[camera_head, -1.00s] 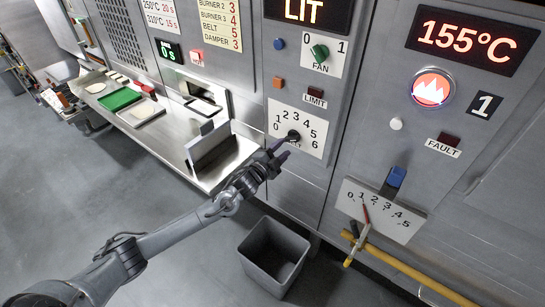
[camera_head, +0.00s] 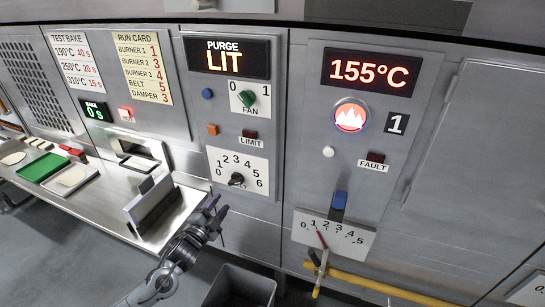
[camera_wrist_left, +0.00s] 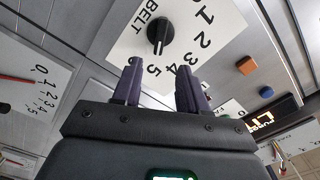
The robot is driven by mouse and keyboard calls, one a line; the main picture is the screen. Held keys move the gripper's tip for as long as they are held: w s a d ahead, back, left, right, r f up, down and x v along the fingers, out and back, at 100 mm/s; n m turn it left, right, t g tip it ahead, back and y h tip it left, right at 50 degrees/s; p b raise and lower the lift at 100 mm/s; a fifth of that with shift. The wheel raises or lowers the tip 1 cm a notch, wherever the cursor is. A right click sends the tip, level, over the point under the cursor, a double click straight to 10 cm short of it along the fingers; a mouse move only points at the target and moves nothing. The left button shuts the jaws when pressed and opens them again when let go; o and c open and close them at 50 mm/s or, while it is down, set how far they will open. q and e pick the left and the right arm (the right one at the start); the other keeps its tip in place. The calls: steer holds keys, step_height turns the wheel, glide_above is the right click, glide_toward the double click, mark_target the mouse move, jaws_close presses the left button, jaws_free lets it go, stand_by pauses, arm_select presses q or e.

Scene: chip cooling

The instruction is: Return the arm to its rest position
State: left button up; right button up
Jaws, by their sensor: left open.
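My left gripper (camera_head: 214,214) is open and empty in the head view, below and left of the black belt knob (camera_head: 236,180) on its white 0-to-6 dial plate (camera_head: 252,165). It stands apart from the panel. In the left wrist view the two purple fingers of my left gripper (camera_wrist_left: 158,88) are spread with nothing between them. The black belt knob (camera_wrist_left: 160,34) shows beyond them, on the plate marked BELT. My right gripper is in neither view.
The steel bench (camera_head: 92,200) runs along the left with a green tray (camera_head: 42,167). A grey bin (camera_head: 240,287) stands on the floor below my left arm. A yellow pipe (camera_head: 375,283) and a lever on a 0-to-5 scale (camera_head: 352,238) are at the right.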

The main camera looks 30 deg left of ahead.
arm_select(q)
steer(key=s+d+f+n+g+h, duration=0.1)
steer(key=s+d+f+n+g, duration=0.25)
steer(key=s+d+f, duration=0.95)
steer(key=s+d+f+n+g+h, duration=0.1)
steer(key=s+d+n+g, duration=0.3)
steer(key=s+d+g, duration=0.55)
steer(key=s+a+r+n+g+p, duration=0.15)
steer(key=s+r, duration=0.25)
steer(key=s, duration=0.7)
step_height(320, 180, up, 30)
steer(key=p, duration=3)
steer(key=shift+d, duration=0.2)
steer(key=shift+f, duration=0.1)
